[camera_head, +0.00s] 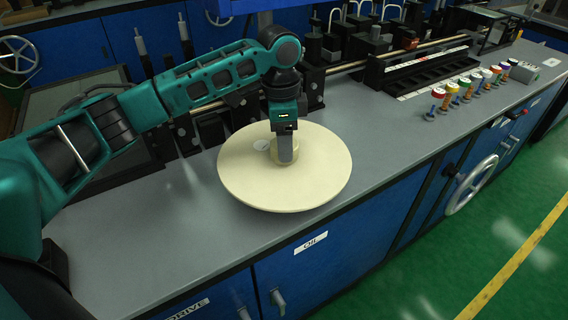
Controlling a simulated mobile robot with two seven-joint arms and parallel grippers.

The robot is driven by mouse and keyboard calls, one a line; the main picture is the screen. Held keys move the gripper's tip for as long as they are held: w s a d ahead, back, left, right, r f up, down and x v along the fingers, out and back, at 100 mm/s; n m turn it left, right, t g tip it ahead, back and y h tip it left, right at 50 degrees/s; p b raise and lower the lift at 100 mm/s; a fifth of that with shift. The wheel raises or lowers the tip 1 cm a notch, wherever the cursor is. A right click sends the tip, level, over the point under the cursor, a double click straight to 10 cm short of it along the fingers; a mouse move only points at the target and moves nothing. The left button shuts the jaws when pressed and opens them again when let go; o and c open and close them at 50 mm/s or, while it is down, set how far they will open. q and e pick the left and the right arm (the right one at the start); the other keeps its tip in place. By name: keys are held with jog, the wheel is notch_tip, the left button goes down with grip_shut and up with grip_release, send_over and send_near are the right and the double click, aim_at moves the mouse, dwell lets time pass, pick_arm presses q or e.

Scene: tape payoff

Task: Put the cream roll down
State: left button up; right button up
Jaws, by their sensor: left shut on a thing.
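A small cream roll (275,153) is at the middle of a large round cream disc (320,182). My left gripper (286,158) points straight down over the disc and is shut on the cream roll. Its fingers hide part of the roll. I cannot tell whether the roll touches the disc or hangs just above it. My right gripper is not in view.
The disc lies on a grey bench top (150,235), its front rim near the bench's front edge. Dark machine parts and a long rod (345,66) stand behind it. Several coloured knobs (467,88) line the bench at the right. The bench left of the disc is clear.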

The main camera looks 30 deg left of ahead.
pick_arm(q)
jog(key=shift+f+b, duration=0.35)
jog(key=shift+f, duration=2.95)
jog(key=o, duration=1.1)
jog(key=shift+o, duration=0.2)
jog(key=shift+r, duration=0.1)
notch_tip(320, 180, up, 12)
jog(key=p, duration=0.1)
jog(key=shift+s+a, duration=0.15)
jog(key=shift+a, duration=0.1)
